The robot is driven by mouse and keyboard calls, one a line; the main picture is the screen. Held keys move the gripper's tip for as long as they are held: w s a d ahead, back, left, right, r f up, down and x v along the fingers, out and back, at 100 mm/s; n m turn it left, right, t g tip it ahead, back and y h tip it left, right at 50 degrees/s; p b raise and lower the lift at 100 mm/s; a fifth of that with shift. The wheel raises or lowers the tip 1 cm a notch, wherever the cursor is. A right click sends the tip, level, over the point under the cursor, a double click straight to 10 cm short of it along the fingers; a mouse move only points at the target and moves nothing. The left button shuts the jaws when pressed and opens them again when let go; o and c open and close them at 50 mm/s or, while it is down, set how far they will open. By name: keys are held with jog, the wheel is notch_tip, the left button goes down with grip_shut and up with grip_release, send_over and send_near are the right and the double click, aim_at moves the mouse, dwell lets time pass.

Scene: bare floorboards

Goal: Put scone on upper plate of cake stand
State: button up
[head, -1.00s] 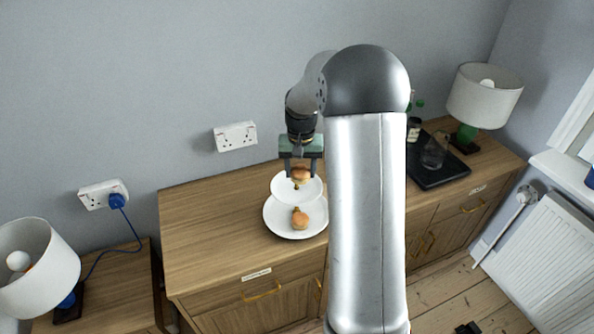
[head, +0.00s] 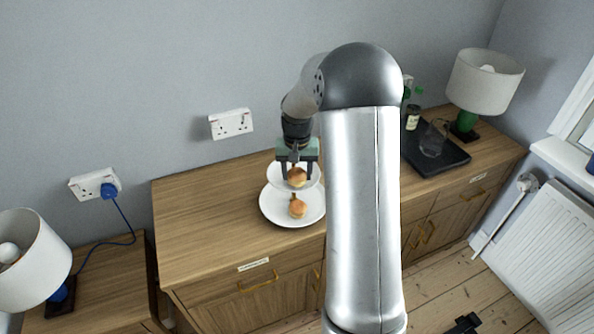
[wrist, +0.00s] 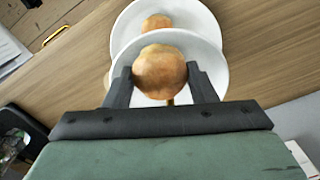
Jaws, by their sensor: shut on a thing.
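My gripper (head: 297,174) is shut on a round golden-brown scone (head: 297,178), which also shows between the dark fingers in the wrist view (wrist: 159,72). The scone is over the white upper plate (head: 277,172) of the cake stand; whether it touches the plate is unclear. The upper plate also shows around the scone in the wrist view (wrist: 213,66). A second scone (head: 298,209) lies on the larger white lower plate (head: 275,214); it appears beyond the held one in the wrist view (wrist: 157,22). My gripper and arm hide part of the upper plate.
The stand is on a wooden sideboard (head: 200,215). My arm hides part of the top to its right. A black tray (head: 447,165) holds a glass (head: 433,139) and bottles. A lamp (head: 484,82) stands at the right end. The sideboard's left side is clear.

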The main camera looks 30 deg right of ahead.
aim_at(297, 171)
jog(key=shift+f+b, duration=0.35)
jog(key=shift+f, duration=0.15)
jog(key=o, duration=1.1)
jog(key=shift+r, duration=0.1)
notch_tip(297, 171, up, 17)
jog(key=b, duration=0.2)
jog(key=shift+r, duration=0.2)
